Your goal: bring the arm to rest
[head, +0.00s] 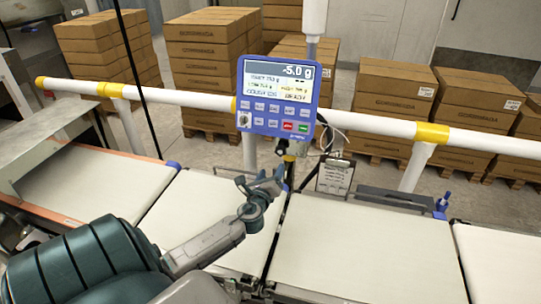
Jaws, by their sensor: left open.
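My left arm comes in from the lower left, and its gripper (262,178) is open and empty. The gripper hangs above the gap between the middle belt (196,205) and the right-hand belt (350,250), below the blue control panel (278,98). Its fingers point up and away from me. My right gripper does not show in the view.
A white rail with yellow joints (430,133) runs behind the belts. A clipboard (335,176) hangs behind the right-hand belt. The panel display reads -5.0 g. Stacked cartons (205,60) stand on pallets beyond the rail. The visible belts are bare.

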